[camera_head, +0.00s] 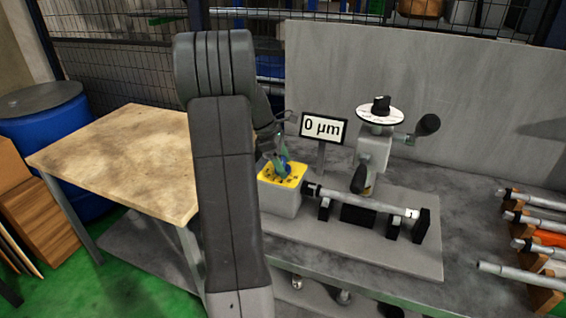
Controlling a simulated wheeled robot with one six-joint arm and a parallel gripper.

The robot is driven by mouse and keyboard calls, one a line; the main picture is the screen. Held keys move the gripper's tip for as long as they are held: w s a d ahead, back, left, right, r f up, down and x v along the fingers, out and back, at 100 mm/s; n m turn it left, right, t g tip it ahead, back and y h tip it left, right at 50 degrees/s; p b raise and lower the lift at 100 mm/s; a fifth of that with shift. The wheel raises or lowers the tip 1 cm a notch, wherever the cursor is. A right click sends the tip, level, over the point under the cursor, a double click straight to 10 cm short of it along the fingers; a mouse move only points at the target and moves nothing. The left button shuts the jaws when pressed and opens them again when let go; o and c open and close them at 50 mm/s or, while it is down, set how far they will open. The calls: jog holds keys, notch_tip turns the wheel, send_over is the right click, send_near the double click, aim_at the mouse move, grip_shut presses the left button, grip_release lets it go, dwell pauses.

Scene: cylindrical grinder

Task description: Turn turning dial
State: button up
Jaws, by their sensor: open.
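A grey box with a yellow, dark-marked top face (268,178) stands left of the cylindrical grinder. A small blue part, perhaps a knob, shows on that top. My gripper (282,160) is over the yellow face, close to the blue part; it is open, but its fingers are small and I cannot tell whether they touch it. My arm hides the area left of the box. A white disc dial (380,115) with a black knob (381,103) sits on top of the grinder's upright unit (373,150), apart from my gripper. I cannot tell which is the turning dial.
A display (323,128) reads 0 µm behind the box. A horizontal shaft (360,199) lies on black supports on the grey plate. A black crank handle (427,125) sticks out right. Several shafts lie on racks at far right. A wooden table (120,160) stands left.

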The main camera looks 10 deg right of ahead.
jog(key=c, duration=1)
jog(key=shift+o, duration=0.3)
jog(key=shift+r+m+p, duration=0.1)
jog(key=shift+m+p, duration=0.2)
jog(key=shift+p, duration=0.15)
jog(key=shift+r+m+g+p, duration=0.1)
jog(key=shift+m+g+p, duration=0.35)
jog(key=shift+p, duration=0.2)
jog(key=m+g+p, duration=0.1)
jog(key=m+p, duration=0.2)
jog(key=shift+m+y, duration=0.25)
jog(key=shift+y, duration=0.15)
jog(key=m+y+p, duration=0.1)
jog(key=m+p, duration=0.1)
jog(key=m, duration=0.1)
jog(key=shift+m+g, duration=0.3)
jog(key=shift+g, duration=0.05)
jog(key=shift+m+y+p, duration=0.7)
jog(key=shift+m, duration=0.8)
jog(key=shift+f, duration=0.2)
